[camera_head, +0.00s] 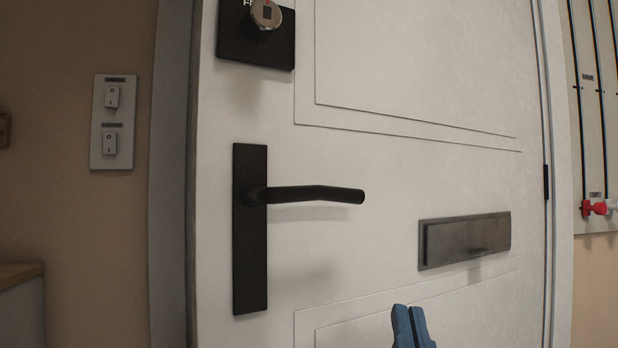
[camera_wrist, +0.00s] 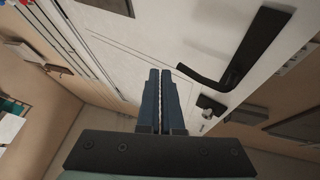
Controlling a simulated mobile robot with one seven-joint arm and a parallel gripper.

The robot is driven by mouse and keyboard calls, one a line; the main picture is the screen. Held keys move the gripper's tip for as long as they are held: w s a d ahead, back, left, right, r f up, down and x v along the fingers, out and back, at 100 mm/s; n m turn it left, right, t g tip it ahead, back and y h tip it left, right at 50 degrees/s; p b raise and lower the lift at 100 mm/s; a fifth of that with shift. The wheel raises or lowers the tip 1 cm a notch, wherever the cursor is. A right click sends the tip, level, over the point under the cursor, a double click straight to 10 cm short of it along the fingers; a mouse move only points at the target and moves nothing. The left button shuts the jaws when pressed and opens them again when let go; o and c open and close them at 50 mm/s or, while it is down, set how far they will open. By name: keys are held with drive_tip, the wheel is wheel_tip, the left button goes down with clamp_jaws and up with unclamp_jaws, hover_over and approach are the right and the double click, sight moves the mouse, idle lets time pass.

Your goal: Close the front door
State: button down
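The white front door (camera_head: 390,155) fills most of the head view, with a hinge on its right side. A dark strip runs along its left edge beside the frame (camera_head: 172,200); I cannot tell whether the door is fully shut or slightly ajar. Its black lever handle (camera_head: 315,194) points right from a tall black plate. The door and its handle (camera_wrist: 245,45) also show in the wrist view. My gripper (camera_head: 408,312) is low in front of the door, below the handle and letter slot. Its blue fingers (camera_wrist: 160,95) are together and empty, apart from the handle.
A lock with a round knob (camera_head: 266,14) is above the handle. A grey letter slot (camera_head: 465,240) is right of it. A light switch panel (camera_head: 113,121) is on the left wall. A cabinet (camera_head: 20,300) stands at lower left. A rail with a red part (camera_head: 597,208) is at right.

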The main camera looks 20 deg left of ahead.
drive_tip(key=w+a+g+y+p, duration=0.2)
drive_tip(key=g+p, duration=0.1)
drive_tip(key=p, duration=0.5)
drive_tip(key=m+g+y+p, duration=0.7)
drive_tip(key=m+g+p, duration=0.15)
drive_tip(key=p, duration=2.35)
approach(216, 249)
drive_tip(key=shift+t, duration=0.25)
drive_tip(key=p+x, duration=0.1)
drive_tip(key=x, duration=0.6)
drive_tip(key=shift+s+f+p, duration=0.15)
drive_tip(key=shift+p, duration=0.15)
